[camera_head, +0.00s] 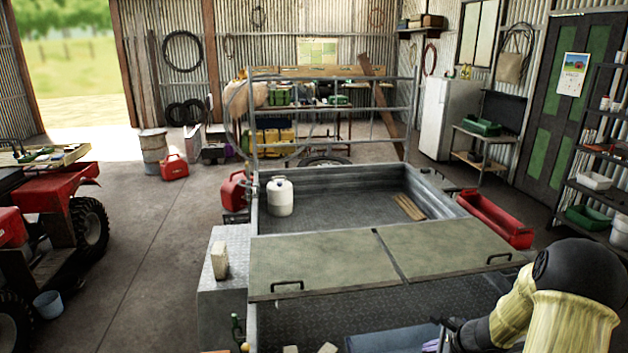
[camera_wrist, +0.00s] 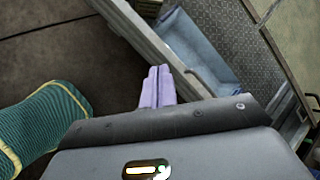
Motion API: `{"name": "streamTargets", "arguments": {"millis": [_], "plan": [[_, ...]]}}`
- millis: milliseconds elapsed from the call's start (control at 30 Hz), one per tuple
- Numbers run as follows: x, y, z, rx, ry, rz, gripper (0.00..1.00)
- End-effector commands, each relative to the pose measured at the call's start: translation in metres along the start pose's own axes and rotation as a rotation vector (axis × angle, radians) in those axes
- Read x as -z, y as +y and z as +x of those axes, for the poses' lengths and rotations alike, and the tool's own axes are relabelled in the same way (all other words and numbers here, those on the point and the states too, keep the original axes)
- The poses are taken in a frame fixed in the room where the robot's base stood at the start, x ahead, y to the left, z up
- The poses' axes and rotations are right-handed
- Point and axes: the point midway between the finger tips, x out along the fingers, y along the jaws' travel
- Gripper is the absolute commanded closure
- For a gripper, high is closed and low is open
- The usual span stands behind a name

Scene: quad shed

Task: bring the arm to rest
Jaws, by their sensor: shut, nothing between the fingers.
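My gripper (camera_wrist: 158,86) shows in the wrist view with its two pale purple fingers side by side and closed, nothing between them. Past the fingertips are a pale metal edge and a blue-grey open bin (camera_wrist: 205,45). In the head view my arm reaches in from the lower right, over the near right part of the metal trailer (camera_head: 437,200). A small purple part of my gripper (camera_head: 432,346) shows at the bottom edge there; most of it is hidden or out of frame.
Two grey-green lids (camera_head: 310,262) with black handles cover the trailer's middle. A white gas bottle (camera_head: 281,197) stands in its bed. A red trough (camera_head: 494,218) and a shelf rack (camera_head: 588,150) are at the right.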

Motion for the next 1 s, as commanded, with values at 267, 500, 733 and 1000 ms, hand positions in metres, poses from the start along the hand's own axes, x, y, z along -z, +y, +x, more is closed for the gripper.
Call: {"name": "streamTargets", "arguments": {"millis": [267,500,733,1000], "plan": [[-0.084,0.065,-0.041,-0.225,0.050,-0.631,1.00],[-0.125,0.119,-0.084,-0.377,0.088,-1.163,1.00],[-0.146,0.163,-0.125,-0.482,0.120,-1.660,1.00],[-0.150,0.182,-0.146,-0.528,0.137,-1.935,1.00]]}}
